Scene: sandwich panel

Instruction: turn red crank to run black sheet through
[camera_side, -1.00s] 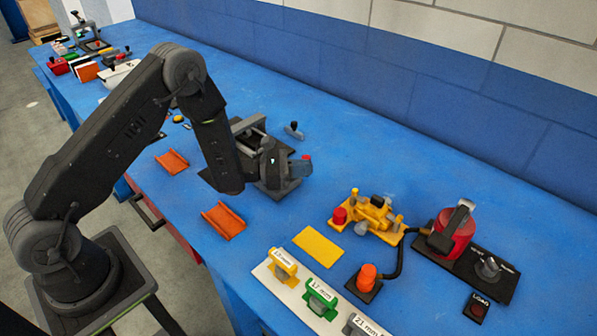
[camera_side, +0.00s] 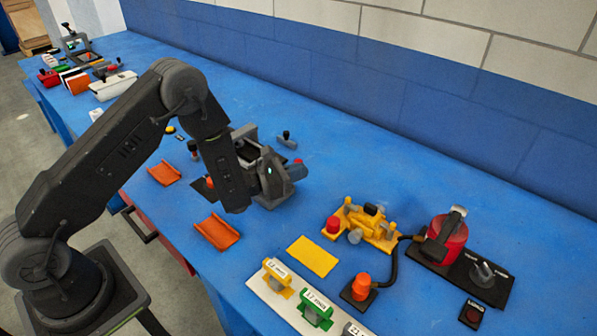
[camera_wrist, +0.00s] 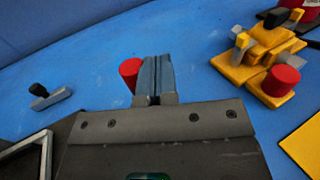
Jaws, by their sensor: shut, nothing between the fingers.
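The red crank knob (camera_side: 298,162) shows just beyond my gripper (camera_side: 282,180) in the side view. In the wrist view the red knob (camera_wrist: 131,72) stands immediately left of my gripper's fingers (camera_wrist: 157,75), which partly cover it; I cannot tell whether they touch. The fingers are shut together with nothing between them. The grey roller machine (camera_side: 243,136) stands behind my gripper, mostly hidden by it. A dark flat piece, probably the black sheet (camera_side: 203,188), shows left of my wrist, partly hidden. The crank's arm is hidden.
A yellow device (camera_side: 380,235) with a red knob and a yellow plate (camera_side: 313,255) lie to the right. Orange channels (camera_side: 217,232) lie in front. A small dark-handled stamp (camera_side: 287,140) stands behind. Blue table is bare between the machine and the yellow device.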

